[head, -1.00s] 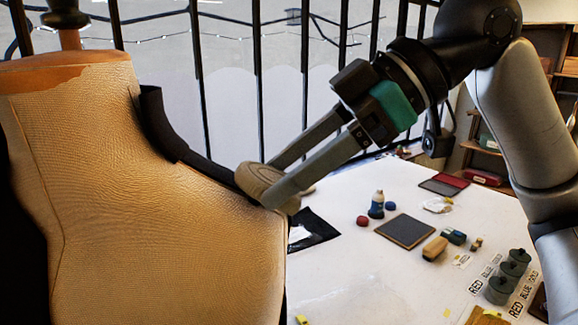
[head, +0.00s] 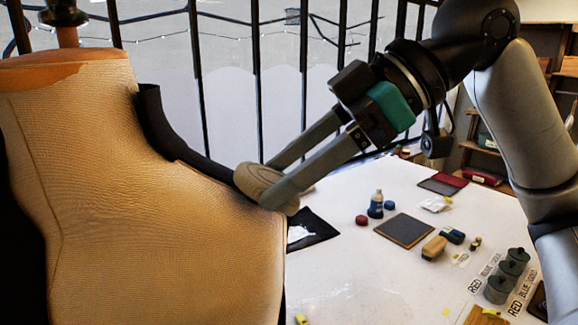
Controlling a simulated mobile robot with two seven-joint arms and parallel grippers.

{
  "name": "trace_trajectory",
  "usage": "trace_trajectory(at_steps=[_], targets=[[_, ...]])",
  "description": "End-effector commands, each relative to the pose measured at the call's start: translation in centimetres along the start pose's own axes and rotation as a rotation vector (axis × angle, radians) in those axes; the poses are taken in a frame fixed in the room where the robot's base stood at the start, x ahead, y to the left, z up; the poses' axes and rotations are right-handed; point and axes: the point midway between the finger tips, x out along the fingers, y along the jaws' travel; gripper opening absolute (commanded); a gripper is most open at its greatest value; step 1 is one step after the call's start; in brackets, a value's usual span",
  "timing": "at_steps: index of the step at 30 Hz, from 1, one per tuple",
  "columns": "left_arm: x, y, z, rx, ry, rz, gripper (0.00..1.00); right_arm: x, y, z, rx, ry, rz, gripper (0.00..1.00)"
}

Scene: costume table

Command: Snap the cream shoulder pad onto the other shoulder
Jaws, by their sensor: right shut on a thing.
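A tan dress form (head: 130,190) fills the left of the head view, with a black strap (head: 175,135) running from its neck down to the shoulder on the right. My right gripper (head: 270,182) is shut on the cream shoulder pad (head: 258,180), a rounded ribbed piece. The pad is at the outer end of that shoulder, by the lower end of the black strap. I cannot tell whether the pad is seated there or only touching. The other shoulder lies at or beyond the left picture edge. My left gripper is not in view.
A white table (head: 350,275) stands behind and to the right. It bears a dark mat (head: 404,230), a blue bottle (head: 376,204), a tan-topped brush (head: 434,248) and several grey-green pots (head: 508,268). Black railings (head: 256,80) stand behind.

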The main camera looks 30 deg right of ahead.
Motion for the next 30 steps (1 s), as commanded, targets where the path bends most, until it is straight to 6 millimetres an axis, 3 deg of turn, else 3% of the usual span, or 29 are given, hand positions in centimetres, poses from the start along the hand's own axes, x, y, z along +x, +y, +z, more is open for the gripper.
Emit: trace_trajectory(at_steps=[30], targets=[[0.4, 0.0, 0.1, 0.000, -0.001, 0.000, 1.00, 1.1, 0.0, 0.5, 0.001, -0.001, -0.001, 0.18]])
